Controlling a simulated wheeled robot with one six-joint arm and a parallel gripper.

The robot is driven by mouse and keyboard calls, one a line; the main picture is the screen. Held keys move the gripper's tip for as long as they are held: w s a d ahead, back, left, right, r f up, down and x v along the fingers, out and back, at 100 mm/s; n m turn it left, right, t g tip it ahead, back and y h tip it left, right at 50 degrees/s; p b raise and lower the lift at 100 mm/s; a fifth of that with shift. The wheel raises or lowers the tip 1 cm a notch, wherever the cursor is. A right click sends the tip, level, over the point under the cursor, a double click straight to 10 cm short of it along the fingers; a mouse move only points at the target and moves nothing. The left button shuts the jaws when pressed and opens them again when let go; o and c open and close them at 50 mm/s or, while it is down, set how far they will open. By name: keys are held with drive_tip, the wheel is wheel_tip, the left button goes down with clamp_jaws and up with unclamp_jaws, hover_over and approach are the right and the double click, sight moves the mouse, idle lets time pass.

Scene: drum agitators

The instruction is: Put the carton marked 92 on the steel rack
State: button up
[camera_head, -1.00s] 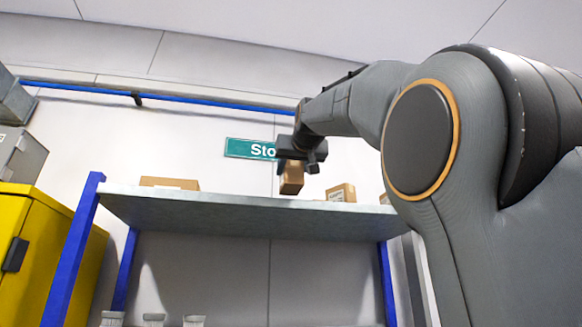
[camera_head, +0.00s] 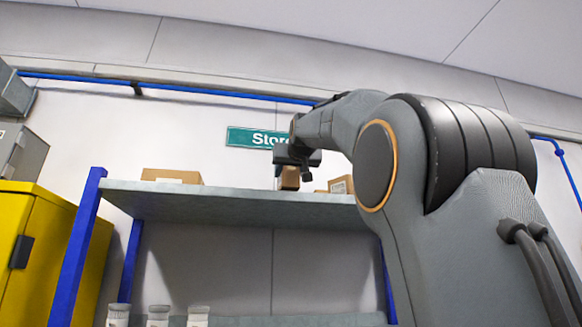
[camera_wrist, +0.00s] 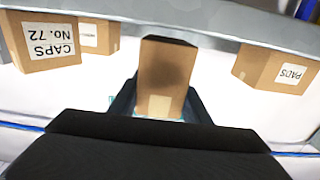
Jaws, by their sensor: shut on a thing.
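My gripper (camera_head: 292,160) is shut on a plain brown carton (camera_head: 289,179); no number on it can be read. In the wrist view the carton (camera_wrist: 167,72) sits between the two dark fingers (camera_wrist: 160,98). The rack has a grey shelf (camera_head: 240,204) on blue posts. In the head view the held carton's lower end meets the line of the shelf's front edge, so I cannot tell whether it touches the shelf. The wrist view shows the shelf (camera_wrist: 200,30) as a grey band along the top.
A carton labelled CAPS No. 72 (camera_wrist: 45,42) and one labelled PADS (camera_wrist: 270,68) flank the held one in the wrist view. A low carton (camera_head: 172,176) stands on the shelf's left. White containers (camera_head: 158,316) stand below. A yellow cabinet (camera_head: 50,240) is at left.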

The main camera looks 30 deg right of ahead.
sight(291, 170)
drive_tip(key=shift+p+x, duration=1.1)
drive_tip(key=shift+x, duration=1.05)
drive_tip(key=shift+w, duration=0.1)
drive_tip(key=shift+f+b, duration=0.45)
drive_tip(key=o, duration=1.3)
drive_tip(key=shift+c, duration=0.2)
drive_tip(key=b+v, duration=0.4)
drive_tip(key=v, duration=0.4)
